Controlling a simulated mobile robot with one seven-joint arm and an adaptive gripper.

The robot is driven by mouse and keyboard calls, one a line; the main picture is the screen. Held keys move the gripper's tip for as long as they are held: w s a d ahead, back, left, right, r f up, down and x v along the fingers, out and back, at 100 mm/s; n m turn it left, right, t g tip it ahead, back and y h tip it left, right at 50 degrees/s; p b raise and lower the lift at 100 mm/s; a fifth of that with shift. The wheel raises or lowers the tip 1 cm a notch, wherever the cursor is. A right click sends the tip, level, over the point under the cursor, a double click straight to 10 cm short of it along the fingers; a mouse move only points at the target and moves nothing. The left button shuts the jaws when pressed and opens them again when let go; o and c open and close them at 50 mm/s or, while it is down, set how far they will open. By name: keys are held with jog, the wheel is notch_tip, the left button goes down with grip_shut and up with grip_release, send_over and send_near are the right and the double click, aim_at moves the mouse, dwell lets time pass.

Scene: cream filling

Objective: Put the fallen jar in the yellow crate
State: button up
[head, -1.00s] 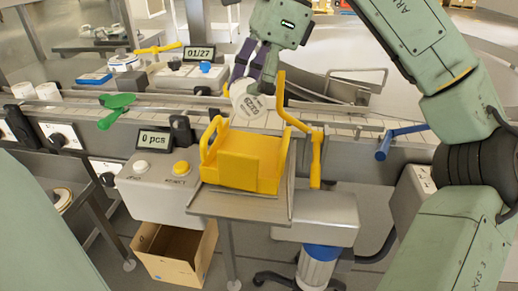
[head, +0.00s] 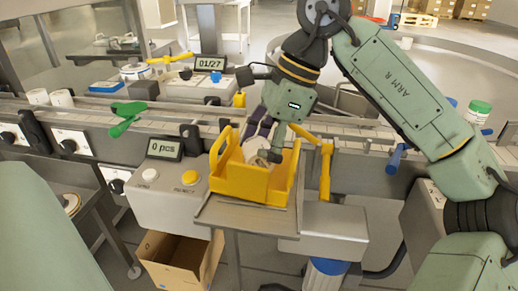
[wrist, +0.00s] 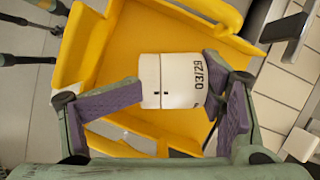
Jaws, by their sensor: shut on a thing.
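The yellow crate (head: 246,183) stands on a metal shelf in front of the conveyor, with raised handles at its sides. My gripper (head: 262,150) is over the crate with its fingers reaching down into it. In the wrist view my gripper (wrist: 180,95) is shut on a white jar (wrist: 176,82) marked 03/29, with a purple pad on each side. The jar (head: 256,150) also shows partly between the fingers in the head view. The crate's yellow floor and walls (wrist: 110,50) surround the jar in the wrist view. I cannot tell whether the jar touches the crate floor.
A yellow lever (head: 325,172) stands just right of the crate. A control box (head: 165,190) with a display is on the left. The conveyor (head: 400,140) runs behind, with a green-lidded jar (head: 478,112) at right. An open cardboard box (head: 180,262) sits below.

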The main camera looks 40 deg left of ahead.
jog(key=o, duration=1.3)
jog(key=shift+c, duration=0.2)
jog(key=p+v, duration=0.1)
jog(key=v, duration=1.1)
jog(key=shift+r, duration=0.1)
